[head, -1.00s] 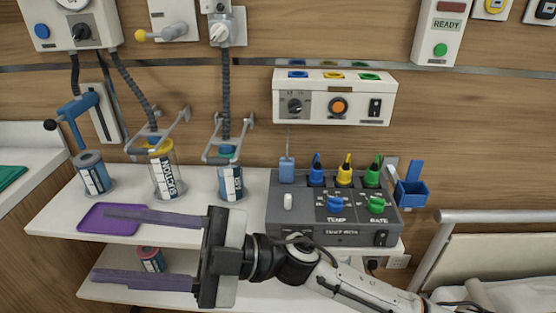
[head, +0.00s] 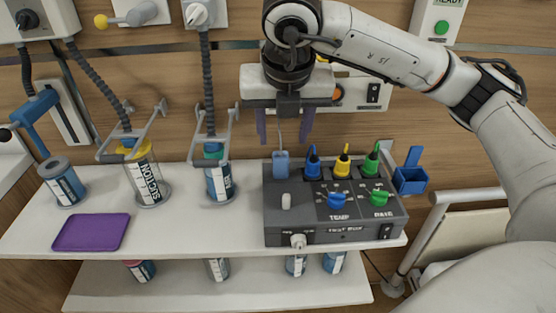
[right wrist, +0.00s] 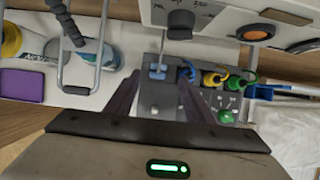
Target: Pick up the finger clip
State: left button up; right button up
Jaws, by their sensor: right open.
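The finger clip, as far as I can tell, is the small light-blue piece (head: 281,165) standing at the back left of the grey test box (head: 285,232), with a thin cord rising from it. My right gripper (head: 284,135) is open and empty, pointing down just above the clip, its two purple-grey fingers apart on either side of the cord. In the right wrist view the clip (right wrist: 158,73) shows between the open fingers (right wrist: 158,84). No contact with the clip is visible. My left gripper is not in view.
Blue, yellow and green plugs (head: 343,162) stand close right of the clip. A wall unit (head: 372,92) is behind the gripper. Suction jars (head: 148,180) and a purple tray (head: 91,232) are on the left. The white shelf (head: 160,235) has free room at its front.

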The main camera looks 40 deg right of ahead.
aim_at(281, 155)
jog(key=x, duration=0.4)
jog(key=p+x, duration=0.1)
jog(key=x, duration=0.3)
jog(key=shift+a+f, duration=0.15)
jog(key=shift+f, duration=0.2)
jog(key=c, duration=1.1)
jog(key=shift+r, duration=0.1)
